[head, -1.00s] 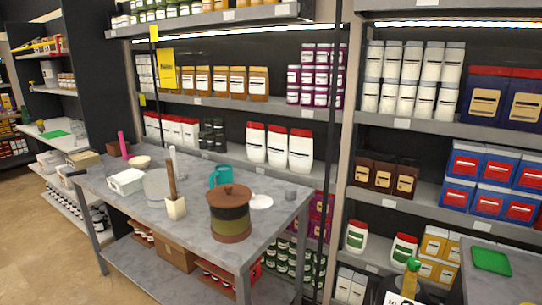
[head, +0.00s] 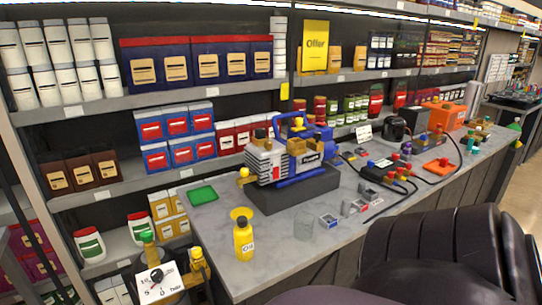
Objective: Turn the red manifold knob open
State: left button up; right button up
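A dark manifold (head: 388,178) lies on the grey workbench, right of the blue vacuum pump (head: 292,152). It carries several small knobs in red and other colours, and dark hoses run from it. One red knob (head: 391,175) shows on it, too small to tell how far it is turned. The pump stands on a dark block. Neither of my grippers is in view.
A yellow bottle (head: 243,239), a clear beaker (head: 304,224) and a green tray (head: 202,194) stand on the bench (head: 275,262). A white gauge card (head: 160,283) shows at lower left. Stocked shelves line the back.

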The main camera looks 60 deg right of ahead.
aim_at(395, 156)
jog(key=z, duration=2.9)
jog(key=i+l+u, duration=0.1)
jog(key=u, duration=0.25)
jog(key=i+l+u, duration=0.1)
jog(key=u, duration=0.25)
jog(key=l+u, duration=0.15)
jog(key=u, duration=0.2)
jog(key=i+l+u, duration=0.15)
jog(key=l, duration=0.15)
jog(key=l+u, duration=0.15)
jog(key=i+l+u, duration=0.15)
jog(key=l, duration=0.25)
jog(key=i+l+u, duration=0.1)
jog(key=l, duration=0.8)
jog(key=i+l+u, duration=0.1)
jog(key=l, duration=0.75)
